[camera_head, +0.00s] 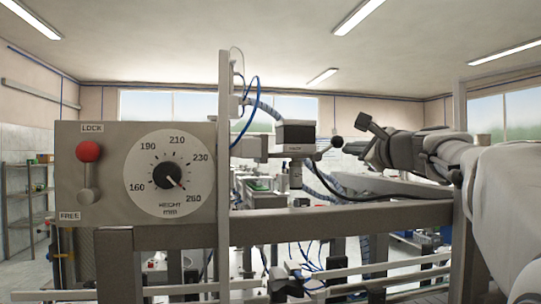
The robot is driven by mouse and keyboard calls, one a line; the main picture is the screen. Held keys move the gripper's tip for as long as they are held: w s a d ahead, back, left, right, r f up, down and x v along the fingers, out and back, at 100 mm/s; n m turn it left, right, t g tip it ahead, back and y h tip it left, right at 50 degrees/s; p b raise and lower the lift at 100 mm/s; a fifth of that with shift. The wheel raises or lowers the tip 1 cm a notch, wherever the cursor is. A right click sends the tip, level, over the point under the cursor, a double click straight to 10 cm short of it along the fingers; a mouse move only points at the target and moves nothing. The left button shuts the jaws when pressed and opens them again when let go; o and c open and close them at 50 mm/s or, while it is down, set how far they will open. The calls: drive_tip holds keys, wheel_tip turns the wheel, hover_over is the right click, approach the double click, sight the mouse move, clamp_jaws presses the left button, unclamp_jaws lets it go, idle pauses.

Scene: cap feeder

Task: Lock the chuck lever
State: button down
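A lever with a black ball knob (336,142) sticks out to the right of the dark-topped machine head (295,134). A small label on the head is too small to read surely. On the grey panel at left, a second lever with a red ball knob (88,151) points up towards the LOCK label, with FREE below. I cannot tell from the picture which lever is the chuck lever. My gripper (366,143) is just right of the black knob, seen from the side. It appears apart from the knob. Its finger gap is unclear.
The height dial (169,174) beside the red lever has its pointer near 260. A grey upright post (224,200) and a horizontal beam (345,218) stand in front of the machine. Blue hoses hang around the head. Another post stands at right by my arm.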

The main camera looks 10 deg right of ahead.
drive_tip(key=a+r+n+b, duration=0.1)
drive_tip(key=a+r+n, duration=0.3)
drive_tip(key=n, duration=0.7)
drive_tip(key=shift+a+r+g, duration=0.3)
drive_tip(key=shift+r, duration=0.3)
drive_tip(key=shift+s, duration=0.1)
